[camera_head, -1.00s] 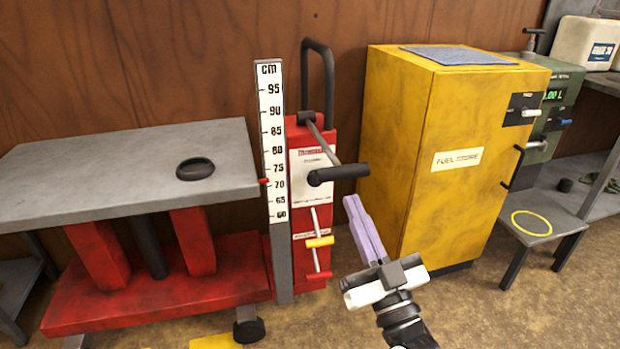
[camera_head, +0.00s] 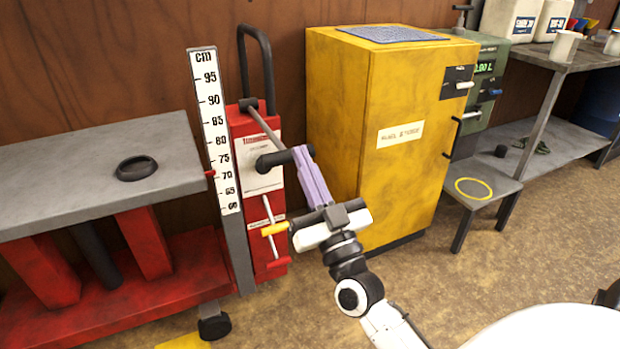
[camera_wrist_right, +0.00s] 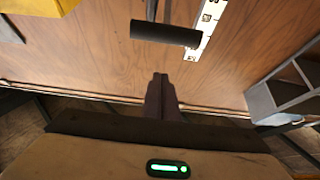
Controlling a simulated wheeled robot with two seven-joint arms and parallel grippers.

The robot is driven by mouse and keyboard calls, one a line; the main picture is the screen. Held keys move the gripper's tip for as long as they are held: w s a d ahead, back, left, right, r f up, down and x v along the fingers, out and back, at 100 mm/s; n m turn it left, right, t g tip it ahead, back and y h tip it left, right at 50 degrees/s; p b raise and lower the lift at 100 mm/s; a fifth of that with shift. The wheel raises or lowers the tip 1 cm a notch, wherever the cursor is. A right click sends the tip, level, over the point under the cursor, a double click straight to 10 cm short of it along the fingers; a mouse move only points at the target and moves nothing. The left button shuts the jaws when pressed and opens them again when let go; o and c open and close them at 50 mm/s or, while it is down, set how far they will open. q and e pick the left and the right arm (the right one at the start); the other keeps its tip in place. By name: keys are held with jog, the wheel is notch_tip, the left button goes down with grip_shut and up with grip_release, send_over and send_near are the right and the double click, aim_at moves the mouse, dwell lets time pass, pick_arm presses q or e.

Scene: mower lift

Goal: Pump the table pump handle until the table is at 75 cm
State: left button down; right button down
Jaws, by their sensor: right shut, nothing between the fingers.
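The table pump is a red cabinet (camera_head: 248,205) with a thin grey lever ending in a black handle grip (camera_head: 273,161). My right gripper (camera_head: 303,151) has lilac fingers, shut and empty, overlapping the grip's right end in the head view. In the right wrist view the fingertips (camera_wrist_right: 160,76) are shut, and the black grip (camera_wrist_right: 163,32) lies ahead of them with a gap. The lift table (camera_head: 90,165) has a grey top on red legs. A red pointer (camera_head: 210,173) at its edge sits just above 70 on the white cm scale (camera_head: 212,125). My left gripper is out of view.
A yellow fuel cabinet (camera_head: 340,120) stands right of the pump, behind my right gripper. Open floor lies in front.

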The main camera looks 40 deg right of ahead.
jog(key=w, duration=0.1)
jog(key=w+f+b, duration=0.1)
jog(key=w, duration=0.1)
jog(key=w+d+b, duration=0.1)
jog(key=shift+w+f, duration=0.25)
jog(key=shift+w, duration=0.15)
